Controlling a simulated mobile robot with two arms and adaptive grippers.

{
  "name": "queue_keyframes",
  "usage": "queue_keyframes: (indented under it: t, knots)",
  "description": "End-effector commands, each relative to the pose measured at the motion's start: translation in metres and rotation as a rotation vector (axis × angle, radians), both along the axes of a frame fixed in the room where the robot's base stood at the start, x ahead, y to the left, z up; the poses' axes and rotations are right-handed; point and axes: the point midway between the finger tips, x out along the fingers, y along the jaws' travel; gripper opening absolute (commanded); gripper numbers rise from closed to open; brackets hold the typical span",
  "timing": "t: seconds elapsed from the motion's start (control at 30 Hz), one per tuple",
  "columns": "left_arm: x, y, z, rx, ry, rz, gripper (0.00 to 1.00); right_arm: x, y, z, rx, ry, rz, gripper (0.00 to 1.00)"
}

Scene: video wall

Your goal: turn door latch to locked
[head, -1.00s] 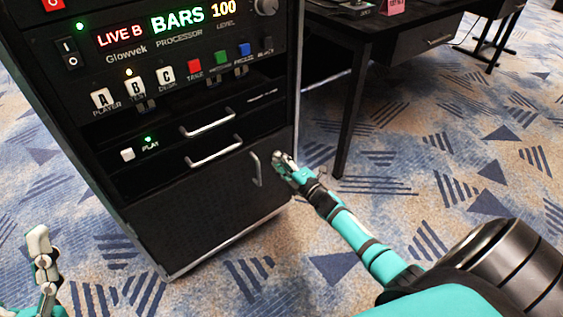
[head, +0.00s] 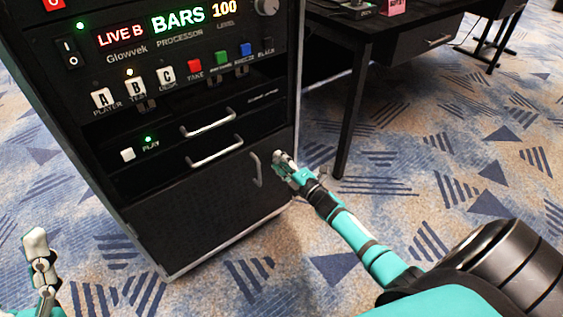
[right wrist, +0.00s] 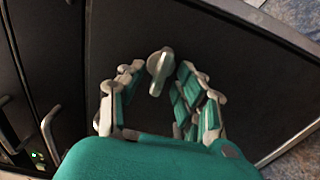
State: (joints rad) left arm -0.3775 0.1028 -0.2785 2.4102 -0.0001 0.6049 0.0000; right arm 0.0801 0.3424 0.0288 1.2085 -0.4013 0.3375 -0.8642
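The door latch (right wrist: 160,70) is a small grey metal turn-knob on the dark door panel in the right wrist view. It lies between the fingertips of my right gripper (right wrist: 156,82), which stand apart on either side of it. I cannot tell whether they touch it.
Above the door are two drawers with bar handles (head: 214,151) and a panel of lit buttons (head: 195,67). A black desk (head: 355,100) stands to the right of the rack, its leg near my right arm. Patterned carpet is clear at the right.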

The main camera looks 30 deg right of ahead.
Motion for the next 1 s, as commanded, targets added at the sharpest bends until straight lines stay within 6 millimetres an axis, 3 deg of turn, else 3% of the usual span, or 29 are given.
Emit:
queue_keyframes:
  t: [0.23, 0.5, 0.7, 1.0]
  knots:
    - [0.001, 0.000, 0.000, -0.001, 0.002, 0.000, 0.88, -0.017, -0.001, -0.001, 0.000, 0.002, 0.000, 0.35]
    - [0.000, 0.000, 0.000, 0.000, 0.001, 0.000, 0.88, -0.074, -0.005, -0.002, 0.001, 0.004, 0.000, 0.35]
    - [0.000, 0.000, 0.000, 0.000, 0.001, 0.000, 0.88, -0.107, -0.008, -0.001, 0.001, 0.001, 0.001, 0.35]
    - [0.000, 0.000, 0.000, 0.000, 0.001, 0.000, 0.88, -0.120, -0.009, 0.000, 0.001, 0.000, 0.000, 0.35]
